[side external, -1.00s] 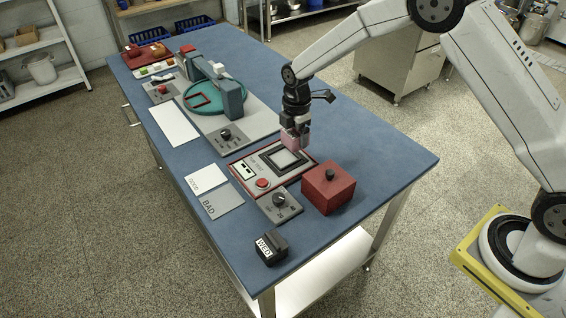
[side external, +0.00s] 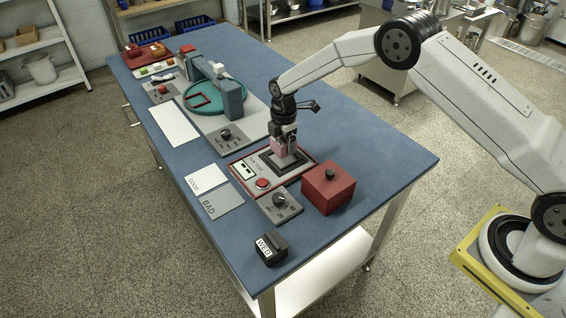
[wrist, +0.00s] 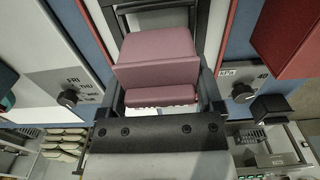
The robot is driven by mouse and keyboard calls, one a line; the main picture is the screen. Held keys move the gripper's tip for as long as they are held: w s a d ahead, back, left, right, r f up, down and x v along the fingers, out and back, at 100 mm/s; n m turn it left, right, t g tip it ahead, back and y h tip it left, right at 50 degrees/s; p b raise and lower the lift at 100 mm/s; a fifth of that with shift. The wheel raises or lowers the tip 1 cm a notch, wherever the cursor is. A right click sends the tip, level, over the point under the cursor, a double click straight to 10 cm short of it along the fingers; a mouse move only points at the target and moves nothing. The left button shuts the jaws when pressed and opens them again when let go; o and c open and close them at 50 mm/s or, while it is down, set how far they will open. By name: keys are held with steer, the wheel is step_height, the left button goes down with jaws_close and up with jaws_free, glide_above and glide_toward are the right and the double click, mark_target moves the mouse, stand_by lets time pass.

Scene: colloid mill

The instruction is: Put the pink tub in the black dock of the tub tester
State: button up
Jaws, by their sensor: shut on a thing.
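The pink tub (wrist: 157,64) is between the two fingers of my gripper (side external: 282,146), which is shut on it. In the side view the pink tub (side external: 279,144) is low over the black dock (side external: 268,165), at its upper left part. The dock is a black square frame with a pale middle on the tub tester (side external: 246,185), a light panel with a red border and a red button. In the wrist view the dock's black frame (wrist: 122,8) shows past the tub. I cannot tell whether the tub touches the dock; the gripper hides part of it.
A red box with a black knob (side external: 328,187) stands right of the tester. A grey dial box (side external: 279,206) sits in front. A machine with a teal disc (side external: 203,97) stands behind. GOOD (side external: 205,180) and BAD (side external: 222,201) cards lie left. A black WED block (side external: 271,248) is near the front.

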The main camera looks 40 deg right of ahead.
mark_target(283, 150)
steer(key=shift+f, duration=1.55)
steer(key=shift+f, duration=0.15)
steer(key=o, duration=1)
steer(key=shift+o, duration=0.2)
step_height(283, 150, up, 12)
steer(key=shift+r, duration=0.15)
